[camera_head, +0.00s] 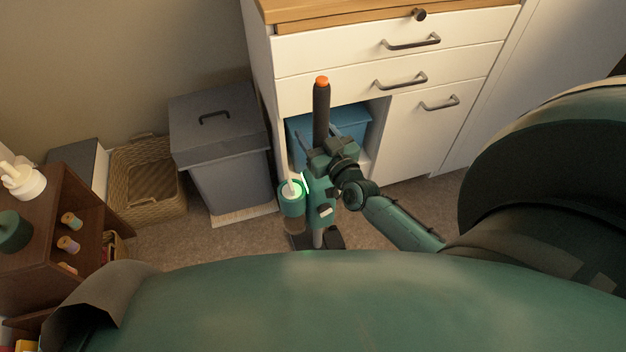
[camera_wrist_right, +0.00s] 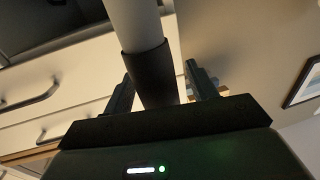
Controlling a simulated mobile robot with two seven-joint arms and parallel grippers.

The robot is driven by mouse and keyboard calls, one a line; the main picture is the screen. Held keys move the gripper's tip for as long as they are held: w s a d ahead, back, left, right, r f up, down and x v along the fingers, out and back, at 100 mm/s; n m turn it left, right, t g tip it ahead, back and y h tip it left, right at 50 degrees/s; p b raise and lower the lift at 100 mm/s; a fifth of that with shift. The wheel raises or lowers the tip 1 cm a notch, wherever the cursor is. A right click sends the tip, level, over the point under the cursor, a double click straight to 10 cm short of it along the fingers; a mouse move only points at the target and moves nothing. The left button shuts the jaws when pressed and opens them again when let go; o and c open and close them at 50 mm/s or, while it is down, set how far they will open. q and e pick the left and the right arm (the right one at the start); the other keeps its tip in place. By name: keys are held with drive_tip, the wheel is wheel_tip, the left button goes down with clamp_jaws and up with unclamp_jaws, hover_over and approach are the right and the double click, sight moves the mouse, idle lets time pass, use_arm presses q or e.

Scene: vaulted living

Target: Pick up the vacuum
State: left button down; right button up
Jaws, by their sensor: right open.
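The vacuum stands upright in front of the white cabinet in the head view. Its dark handle (camera_head: 321,115) has an orange tip, and a teal canister (camera_head: 292,200) sits lower on it. My right gripper (camera_head: 318,150) is at the vacuum's upper part, below the handle. In the right wrist view the vacuum's pale tube and dark collar (camera_wrist_right: 148,72) pass between the two fingers of my right gripper (camera_wrist_right: 160,88). The fingers are apart, one on each side; whether either touches is unclear. My left gripper is out of view.
The white cabinet (camera_head: 400,65) with drawers stands behind, a blue bin (camera_head: 355,125) in its open niche. A grey lidded bin (camera_head: 222,140) and a wicker basket (camera_head: 150,180) stand left. A brown shelf (camera_head: 40,235) is at the far left. Some carpet is clear.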

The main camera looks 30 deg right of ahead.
drive_tip(key=shift+c, duration=0.4)
drive_tip(key=c, duration=0.9)
drive_tip(key=shift+w+r, duration=0.1)
drive_tip(key=shift+r, duration=0.2)
drive_tip(key=shift+c, duration=0.3)
